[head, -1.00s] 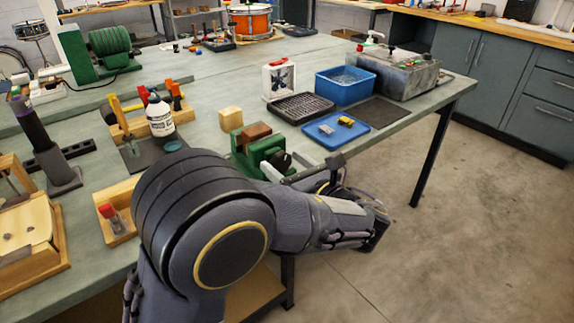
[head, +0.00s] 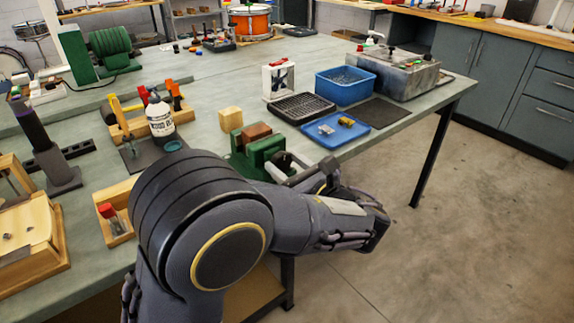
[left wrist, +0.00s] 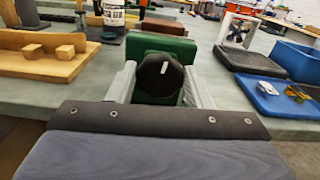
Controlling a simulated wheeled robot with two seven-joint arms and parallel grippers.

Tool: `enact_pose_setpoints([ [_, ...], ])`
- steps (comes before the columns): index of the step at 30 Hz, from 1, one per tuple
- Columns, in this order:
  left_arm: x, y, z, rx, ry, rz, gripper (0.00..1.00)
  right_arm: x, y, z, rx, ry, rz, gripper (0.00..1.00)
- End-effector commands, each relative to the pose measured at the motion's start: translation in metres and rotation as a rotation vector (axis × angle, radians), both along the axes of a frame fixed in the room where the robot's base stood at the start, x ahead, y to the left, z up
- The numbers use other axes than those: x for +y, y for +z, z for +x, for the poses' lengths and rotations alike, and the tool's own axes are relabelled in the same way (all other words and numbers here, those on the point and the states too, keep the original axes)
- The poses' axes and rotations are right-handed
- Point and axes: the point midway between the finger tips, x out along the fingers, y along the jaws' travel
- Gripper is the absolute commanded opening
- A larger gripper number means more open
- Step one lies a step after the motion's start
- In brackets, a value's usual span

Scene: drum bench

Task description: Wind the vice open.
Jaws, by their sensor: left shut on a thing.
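The green vice (head: 246,160) stands at the bench's front edge, with a brown block (head: 256,132) at its top. Its black round knob (head: 283,159) faces the front. My left gripper (head: 293,168) is at the knob, its arm reaching in from the left. In the left wrist view, the knob (left wrist: 158,78) sits between my two grey fingers, which are shut on it. A pale mark shows on the knob's face. The green vice body (left wrist: 160,46) rises behind it. The gap between the vice's jaws is hard to make out. My right gripper is not in view.
A blue tray (head: 325,142) with small parts, a black grid tray (head: 290,112) and a blue bin (head: 345,96) stand right of the vice. A pale wooden block (head: 231,119) and a white bottle (head: 160,119) are to its left. The floor in front is clear.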

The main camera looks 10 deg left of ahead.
Motion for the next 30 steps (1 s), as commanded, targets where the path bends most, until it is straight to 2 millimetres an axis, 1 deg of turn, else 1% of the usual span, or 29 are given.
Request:
enact_pose_setpoints([
  [14, 0.001, -0.003, -0.002, -0.348, -0.001, -0.273, 0.23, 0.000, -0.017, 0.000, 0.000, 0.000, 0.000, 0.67],
  [23, 0.002, -0.005, -0.002, -0.574, 0.001, -0.448, 0.23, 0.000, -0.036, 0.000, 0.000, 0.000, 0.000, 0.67],
  [30, 0.002, -0.007, -0.003, -0.755, 0.000, -0.589, 0.23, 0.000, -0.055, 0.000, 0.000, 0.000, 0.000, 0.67],
])
